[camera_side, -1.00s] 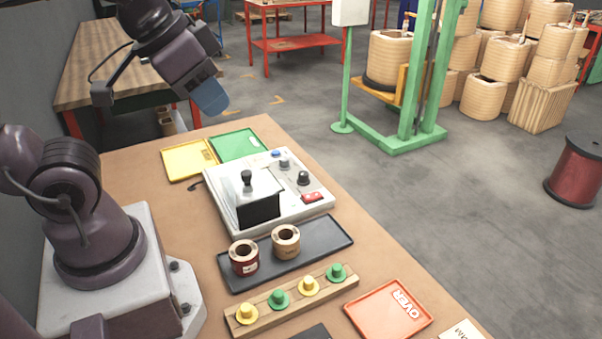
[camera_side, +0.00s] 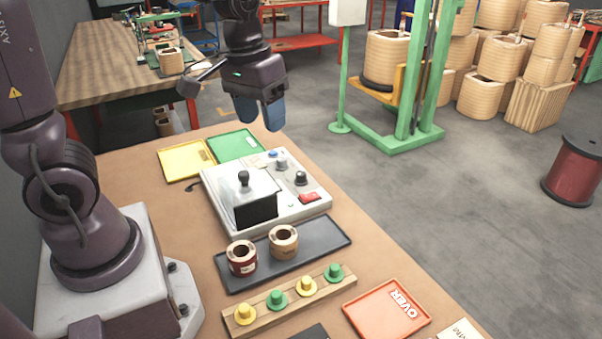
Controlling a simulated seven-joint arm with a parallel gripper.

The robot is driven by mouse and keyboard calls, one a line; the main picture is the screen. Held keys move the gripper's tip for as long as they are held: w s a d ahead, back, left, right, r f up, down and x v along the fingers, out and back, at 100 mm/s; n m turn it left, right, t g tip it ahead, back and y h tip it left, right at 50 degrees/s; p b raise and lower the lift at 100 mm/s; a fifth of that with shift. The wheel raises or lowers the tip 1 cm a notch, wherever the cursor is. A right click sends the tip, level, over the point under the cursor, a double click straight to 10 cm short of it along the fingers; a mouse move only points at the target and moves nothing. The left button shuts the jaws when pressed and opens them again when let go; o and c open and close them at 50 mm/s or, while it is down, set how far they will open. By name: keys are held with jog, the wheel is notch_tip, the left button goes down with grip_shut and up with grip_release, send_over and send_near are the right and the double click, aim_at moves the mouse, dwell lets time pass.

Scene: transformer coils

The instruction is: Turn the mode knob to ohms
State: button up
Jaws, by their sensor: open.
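My gripper (camera_side: 261,118) has blue fingers pointing down. It is open and empty, in the air above and behind the panel in the picture, apart from both knobs.
The panel also has a blue button (camera_side: 273,154) and a red switch (camera_side: 308,197). A yellow tray (camera_side: 185,161) and a green tray (camera_side: 236,146) lie behind. In front are a dark tray (camera_side: 320,243) with two coils, a pegged wooden strip (camera_side: 290,300) and a red tray (camera_side: 385,308).

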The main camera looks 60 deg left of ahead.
aim_at(301, 173)
jog(key=w+a+f+n+g, duration=0.1)
jog(key=w+a+f+n, duration=1.2)
jog(key=w+n, duration=0.1)
jog(key=shift+y, duration=0.3)
jog(key=f, duration=1.2)
jog(key=shift+w, duration=0.2)
jog(key=shift+c, duration=0.2)
jog(key=c, duration=0.9)
